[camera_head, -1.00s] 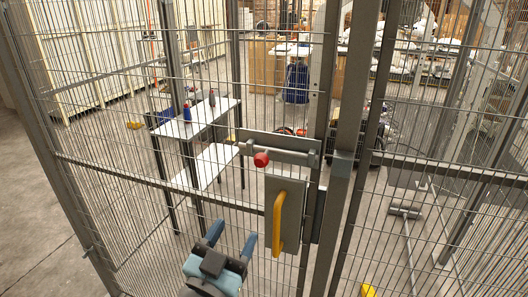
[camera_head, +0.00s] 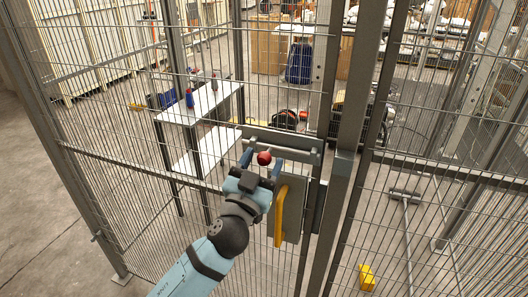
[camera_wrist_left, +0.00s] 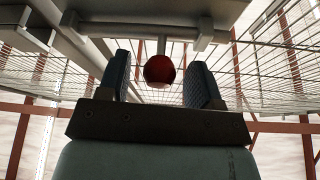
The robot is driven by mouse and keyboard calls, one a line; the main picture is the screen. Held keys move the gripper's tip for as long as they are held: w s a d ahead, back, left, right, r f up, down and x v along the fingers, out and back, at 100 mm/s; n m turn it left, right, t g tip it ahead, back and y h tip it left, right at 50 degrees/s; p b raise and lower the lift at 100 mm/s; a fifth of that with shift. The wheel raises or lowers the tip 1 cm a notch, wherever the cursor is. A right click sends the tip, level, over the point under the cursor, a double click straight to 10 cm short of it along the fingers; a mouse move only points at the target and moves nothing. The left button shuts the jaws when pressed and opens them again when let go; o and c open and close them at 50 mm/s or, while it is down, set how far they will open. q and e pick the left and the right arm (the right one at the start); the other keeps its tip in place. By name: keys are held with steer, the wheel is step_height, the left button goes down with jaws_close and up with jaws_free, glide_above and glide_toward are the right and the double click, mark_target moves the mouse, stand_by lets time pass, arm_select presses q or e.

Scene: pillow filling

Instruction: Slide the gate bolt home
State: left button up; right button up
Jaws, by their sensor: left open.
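The gate bolt (camera_head: 296,154) is a grey horizontal bar on the mesh gate, with a red ball knob (camera_head: 264,158). The knob also shows in the left wrist view (camera_wrist_left: 160,70), below the grey bolt bar (camera_wrist_left: 190,10). My left gripper (camera_head: 262,160) is open at the bolt, with its two blue fingers on either side of the knob. In the left wrist view gaps show between the knob and both fingers (camera_wrist_left: 160,84). A yellow handle (camera_head: 280,216) on a grey plate is just below and right of the gripper. My right gripper is not in view.
The gate post (camera_head: 345,150) stands right of the bolt. Wire mesh surrounds the gate. Behind it are a white table (camera_head: 200,104) with bottles, and cardboard boxes. A grey T-shaped tool (camera_head: 405,196) and a yellow object (camera_head: 367,277) are beyond the mesh at right.

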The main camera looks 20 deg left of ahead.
arm_select(q)
steer(key=shift+w+r, duration=0.2)
steer(key=shift+w, duration=0.25)
jaws_close()
steer(key=d+b, duration=0.2)
steer(key=d, duration=0.4)
steer(key=shift+s+d+b, duration=0.15)
steer(key=shift+b, duration=0.2)
